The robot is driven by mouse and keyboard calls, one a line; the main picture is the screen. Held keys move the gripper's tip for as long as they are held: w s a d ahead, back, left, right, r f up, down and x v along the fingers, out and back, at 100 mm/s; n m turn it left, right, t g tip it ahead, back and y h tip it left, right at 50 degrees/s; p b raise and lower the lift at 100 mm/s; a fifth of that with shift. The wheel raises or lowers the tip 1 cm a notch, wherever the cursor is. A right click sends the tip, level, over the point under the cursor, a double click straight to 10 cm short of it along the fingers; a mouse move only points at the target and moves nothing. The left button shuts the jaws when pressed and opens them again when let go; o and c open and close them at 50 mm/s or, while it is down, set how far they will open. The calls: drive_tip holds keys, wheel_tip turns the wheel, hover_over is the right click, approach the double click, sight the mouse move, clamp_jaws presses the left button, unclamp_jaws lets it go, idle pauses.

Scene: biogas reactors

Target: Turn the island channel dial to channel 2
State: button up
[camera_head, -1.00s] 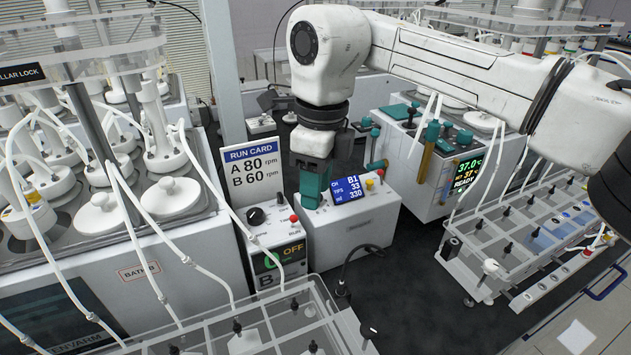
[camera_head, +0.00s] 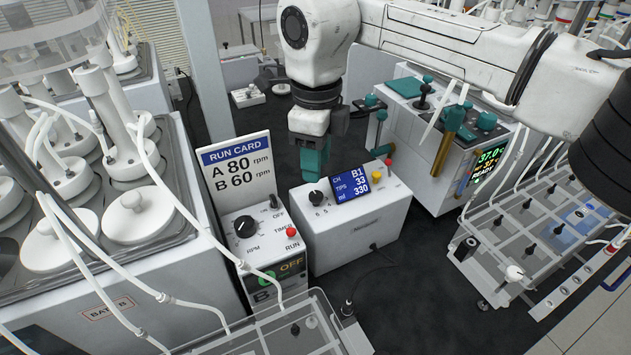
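A white box with a blue display (camera_head: 354,188) reading CH B1, TIPS 33, ml 330 stands in the middle on the dark floor. Its black channel dial (camera_head: 316,198) sits on the top at the left, with small numbers 6, 5 and 4 at its near edge. The dial's pointer direction is too small to read. My gripper (camera_head: 313,168) points down, with teal fingers, and appears above and behind the dial in the picture, apart from it. Whether its fingers are open or closed is unclear. Nothing shows held in it.
A control unit with another black dial (camera_head: 244,226) and a red button (camera_head: 291,230) stands left, before a run card (camera_head: 237,166). A red and a yellow button are right of the display. A reactor bench fills the left; a temperature unit (camera_head: 450,150) stands right. Tubes hang at the front.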

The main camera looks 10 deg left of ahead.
sight(316, 194)
wheel_tip(316, 194, down, 7)
drive_tip(key=shift+s+r+p, duration=0.1)
drive_tip(key=shift+p, duration=0.35)
drive_tip(key=shift+c, duration=0.3)
clamp_jaws()
drive_tip(key=shift+m, duration=0.4)
drive_tip(key=m+p, duration=0.1)
drive_tip(key=m, duration=0.2)
drive_tip(key=shift+r, duration=0.1)
drive_tip(key=shift+m+p, duration=0.35)
drive_tip(key=shift+m, duration=1.55)
